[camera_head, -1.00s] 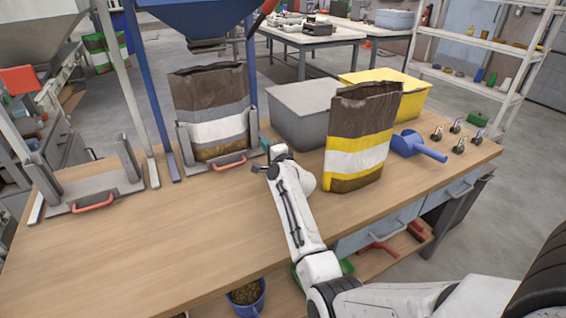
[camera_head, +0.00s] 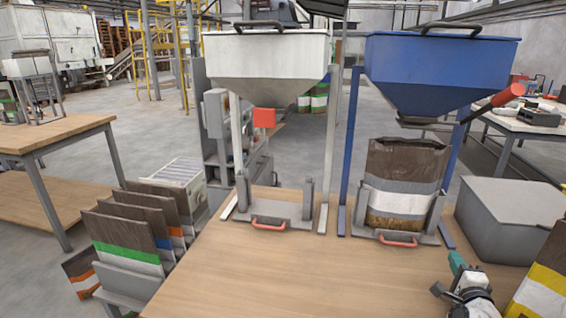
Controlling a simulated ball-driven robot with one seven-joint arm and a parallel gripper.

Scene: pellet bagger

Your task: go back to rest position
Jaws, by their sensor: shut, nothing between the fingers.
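My gripper (camera_head: 447,277) is at the lower right of the head view, above the wooden bench. It is shut and empty, small in the picture and partly turned away. It is apart from the brown, grey and white bag (camera_head: 407,180), which stands upright in a grey holder under the blue hopper (camera_head: 440,68). A bag with a yellow and white band (camera_head: 540,290) stands just right of my gripper, cut off by the frame edge. Most of my arm is below the frame.
The bench (camera_head: 270,275) is clear at its middle and left. An empty holder (camera_head: 283,207) stands under the white hopper (camera_head: 267,60). A grey bin (camera_head: 512,215) is behind my gripper. Several bags (camera_head: 125,238) lean in a rack at the left.

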